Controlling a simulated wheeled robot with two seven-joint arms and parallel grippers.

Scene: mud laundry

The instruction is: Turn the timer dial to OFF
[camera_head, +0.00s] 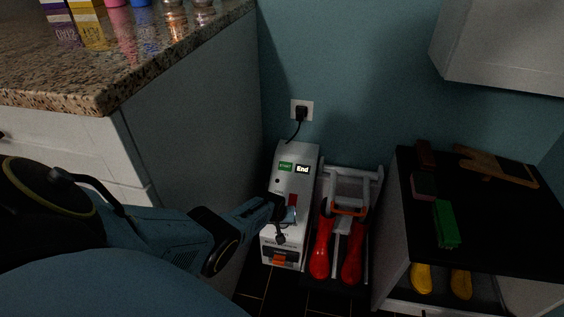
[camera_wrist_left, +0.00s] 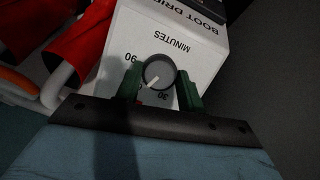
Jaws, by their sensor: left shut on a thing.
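The boot dryer's white control box (camera_head: 300,155) stands low against the wall; its printed face (camera_wrist_left: 188,36) shows upside down in the left wrist view, with "MINUTES", 90 and 30 legible. The round grey timer dial (camera_wrist_left: 159,70) has a white pointer slanting to the lower left in that view, between the 90 and 30 sides. No OFF mark is legible. My left gripper (camera_wrist_left: 160,88) is shut on the dial, one green finger on each side. In the head view my left gripper (camera_head: 287,213) covers the box's front and hides the dial. My right gripper is out of view.
Red boots (camera_head: 321,250) hang on the white rack (camera_head: 363,187) right of the box. A granite counter (camera_head: 150,50) and its cabinet side (camera_head: 195,130) stand left. A black-topped bench (camera_head: 485,215) with a green brush (camera_head: 446,224) stands right. The box's plug sits in a wall outlet (camera_head: 301,108).

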